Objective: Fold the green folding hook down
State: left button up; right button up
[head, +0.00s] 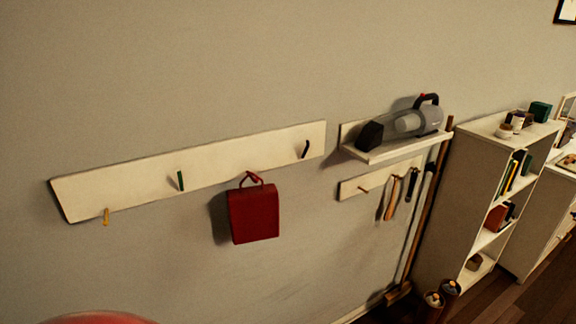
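The green folding hook (180,180) is on a long cream board (225,158) mounted on the grey wall. It appears upright and close to the board; its exact angle is hard to tell. On the same board, a yellow hook (106,216) is at the left end and a black hook (305,149) near the right end. A red bag (253,214) hangs from the board between the green and black hooks. Neither of my grippers is in view.
A small wall shelf (398,148) right of the board holds a handheld vacuum (402,122). Below it, a smaller rack (350,188) carries hanging tools. A white bookcase (450,180) stands at right. A broom (420,220) leans nearby. The wall below the green hook is clear.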

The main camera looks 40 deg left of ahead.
aim_at(179, 173)
jog(key=k+j+u, duration=0.1)
jog(key=j+u, duration=0.25)
jog(key=j, duration=0.65)
jog(key=j+u, duration=0.4)
jog(key=j, duration=0.6)
jog(key=k+l, duration=0.1)
jog(key=l, duration=0.25)
jog(key=k+l+u, duration=0.15)
jog(key=l, duration=0.25)
